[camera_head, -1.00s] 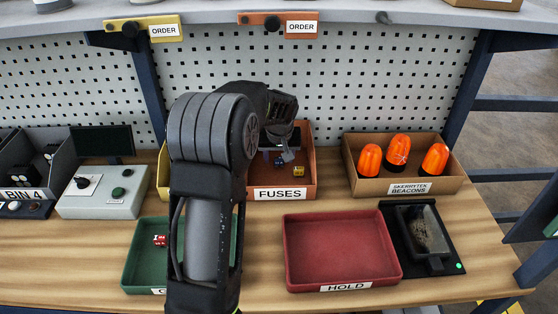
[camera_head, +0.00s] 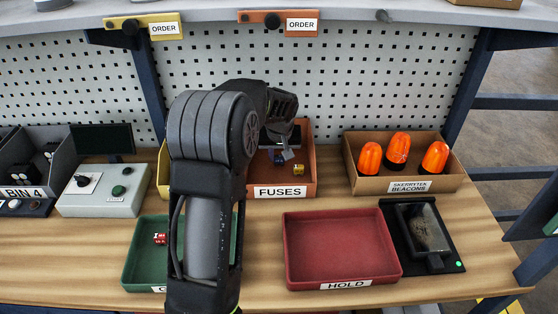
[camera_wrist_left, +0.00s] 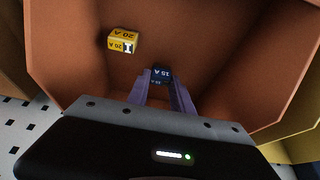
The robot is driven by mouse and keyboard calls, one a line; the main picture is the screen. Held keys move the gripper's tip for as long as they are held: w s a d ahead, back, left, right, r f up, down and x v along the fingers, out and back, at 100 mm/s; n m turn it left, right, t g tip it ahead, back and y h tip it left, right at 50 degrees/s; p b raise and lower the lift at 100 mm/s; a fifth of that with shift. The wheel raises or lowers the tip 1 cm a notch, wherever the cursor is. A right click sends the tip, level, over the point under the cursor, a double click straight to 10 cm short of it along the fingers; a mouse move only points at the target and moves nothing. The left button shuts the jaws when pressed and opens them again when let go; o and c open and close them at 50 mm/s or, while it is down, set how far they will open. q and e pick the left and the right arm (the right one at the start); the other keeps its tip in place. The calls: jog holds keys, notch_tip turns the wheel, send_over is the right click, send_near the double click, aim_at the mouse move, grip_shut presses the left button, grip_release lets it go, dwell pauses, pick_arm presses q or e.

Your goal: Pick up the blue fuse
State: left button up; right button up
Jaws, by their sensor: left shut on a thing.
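The blue fuse (camera_wrist_left: 161,75) is between the fingertips of my left gripper (camera_wrist_left: 163,84) in the left wrist view, with a "15 A" marking on it. The gripper is shut on it, inside the orange FUSES bin (camera_head: 308,183). In the head view the left gripper (camera_head: 285,152) reaches down into the bin and the fuse shows only as a small dark spot. A yellow fuse (camera_wrist_left: 123,41) marked "20 A" lies apart from the fingers on the bin floor; it also shows in the head view (camera_head: 298,169). My right gripper is not in view.
A box of several orange beacons (camera_head: 398,187) stands right of the bin. A red HOLD tray (camera_head: 342,284) and a green tray (camera_head: 131,272) holding a red fuse (camera_head: 160,238) are in front. A black device (camera_head: 445,255) sits at the right. Bin walls surround the gripper.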

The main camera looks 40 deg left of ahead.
aim_at(279, 157)
pick_arm(q)
grip_shut()
notch_tip(279, 157, up, 10)
jog(key=b, duration=0.1)
dwell(0.5)
dwell(0.5)
